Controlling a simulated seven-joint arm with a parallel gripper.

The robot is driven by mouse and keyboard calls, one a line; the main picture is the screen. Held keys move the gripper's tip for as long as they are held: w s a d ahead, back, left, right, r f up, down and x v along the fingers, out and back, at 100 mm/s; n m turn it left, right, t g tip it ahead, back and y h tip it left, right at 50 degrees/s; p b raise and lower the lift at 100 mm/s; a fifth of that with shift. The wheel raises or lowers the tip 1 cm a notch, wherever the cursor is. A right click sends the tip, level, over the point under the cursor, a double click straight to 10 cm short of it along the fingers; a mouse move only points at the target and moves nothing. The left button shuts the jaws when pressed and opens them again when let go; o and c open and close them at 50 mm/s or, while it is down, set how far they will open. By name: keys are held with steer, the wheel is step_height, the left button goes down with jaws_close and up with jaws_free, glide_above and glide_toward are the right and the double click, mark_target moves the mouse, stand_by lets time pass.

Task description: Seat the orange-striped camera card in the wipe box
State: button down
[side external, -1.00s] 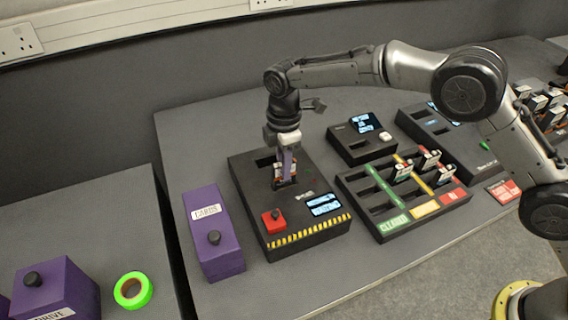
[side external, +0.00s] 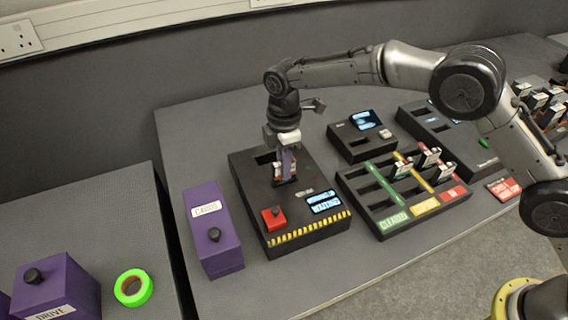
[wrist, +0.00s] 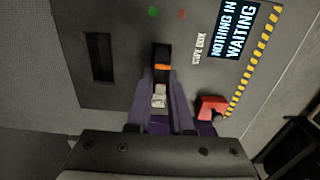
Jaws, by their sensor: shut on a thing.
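The wipe box (side external: 318,222) is a black box with a yellow-black striped front edge, and it fills much of the wrist view (wrist: 122,85). My gripper (side external: 285,166), with purple fingers, points down over the box. In the wrist view, my gripper (wrist: 160,98) is shut on the camera card (wrist: 159,93), a dark card with an orange stripe across it and a pale part between the fingers. The card is at a slot of the box; how deep it sits in the slot is hard to tell. A second slot (wrist: 98,57) shows empty.
The box has a red button (side external: 274,219) and a screen (wrist: 239,28) reading "NOTHING IN" and "WAITING". A purple CARDS box (side external: 213,232) stands left. A sorting tray (side external: 372,215) with several cards stands right. A small screen unit (side external: 362,137) stands behind.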

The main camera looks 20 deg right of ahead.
steer(key=shift+f, duration=0.35)
stand_by(0.3)
steer(key=shift+c, duration=2.1)
jaws_free()
steer(key=shift+r, duration=3.8)
